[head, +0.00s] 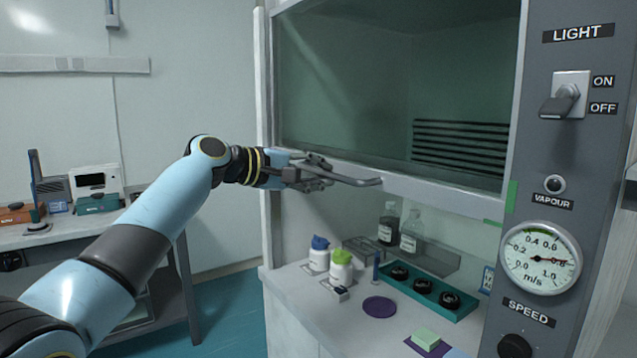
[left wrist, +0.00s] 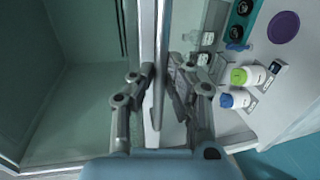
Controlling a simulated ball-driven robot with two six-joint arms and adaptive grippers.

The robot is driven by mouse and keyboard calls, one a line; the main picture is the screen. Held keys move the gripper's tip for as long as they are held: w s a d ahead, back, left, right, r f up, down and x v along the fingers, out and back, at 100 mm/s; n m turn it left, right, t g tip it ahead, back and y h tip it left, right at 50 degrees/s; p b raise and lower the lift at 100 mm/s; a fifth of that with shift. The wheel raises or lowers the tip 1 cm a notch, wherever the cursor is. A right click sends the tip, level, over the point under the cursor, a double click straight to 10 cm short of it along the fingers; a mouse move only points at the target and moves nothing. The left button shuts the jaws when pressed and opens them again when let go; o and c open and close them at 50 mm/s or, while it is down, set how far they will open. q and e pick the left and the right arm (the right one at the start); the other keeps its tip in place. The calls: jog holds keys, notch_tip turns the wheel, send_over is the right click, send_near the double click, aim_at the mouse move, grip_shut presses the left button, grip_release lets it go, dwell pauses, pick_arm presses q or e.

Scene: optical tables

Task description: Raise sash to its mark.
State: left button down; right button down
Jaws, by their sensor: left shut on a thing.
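The fume hood sash (head: 340,90) is a large greenish glass pane with a pale bottom rail (head: 430,194). It is partly raised, with an open gap between the rail and the worktop. A grey bar handle (head: 362,181) runs along the rail. My left gripper (head: 322,174) is shut on the handle near its left part. In the left wrist view the handle (left wrist: 158,112) lies between the fingers (left wrist: 160,88). A green mark (head: 511,195) is on the right post, and a green strip (head: 493,222) at the rail's right end sits a little lower. My right gripper is not in view.
A speed gauge (head: 541,258) and light switch (head: 566,95) are on the right post.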

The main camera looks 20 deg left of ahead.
pick_arm(q)
notch_tip(320, 180, up, 5)
jog(key=p, duration=0.2)
jog(key=shift+p, duration=0.4)
jog(key=c, duration=1.6)
grip_release()
jog(key=shift+s+a, duration=0.1)
jog(key=v, duration=1.1)
jog(key=shift+s+a, duration=0.25)
jog(key=shift+s, duration=0.15)
jog(key=shift+f, duration=0.1)
